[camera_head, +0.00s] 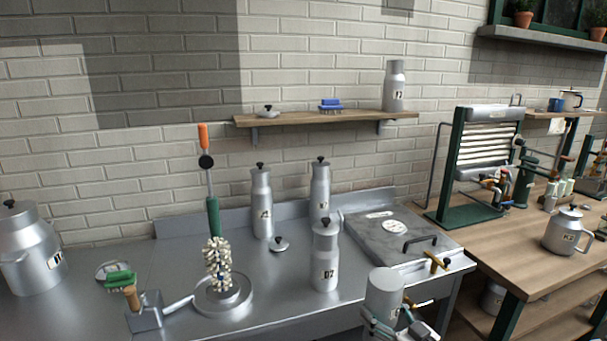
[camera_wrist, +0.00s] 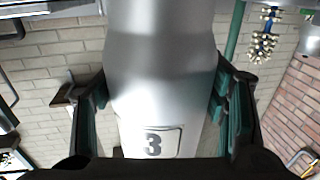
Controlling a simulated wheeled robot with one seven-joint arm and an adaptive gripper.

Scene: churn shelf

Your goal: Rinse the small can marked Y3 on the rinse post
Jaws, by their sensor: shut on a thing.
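My gripper (camera_head: 398,328) is shut on a small metal can (camera_head: 385,290) at the front edge of the counter. A plain flat round end faces up, so the can seems upside down. In the wrist view the can (camera_wrist: 160,75) fills the middle between my fingers, and its label shows a 3; no other mark on it is readable.
Several metal cans stand near, including one marked D2 (camera_head: 325,262) and one on the wall shelf (camera_head: 394,85). A loose lid (camera_head: 279,244) and a green brush (camera_head: 118,276) lie on the metal counter (camera_head: 150,255). A grey lidded box (camera_head: 385,236) has a brass tap.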

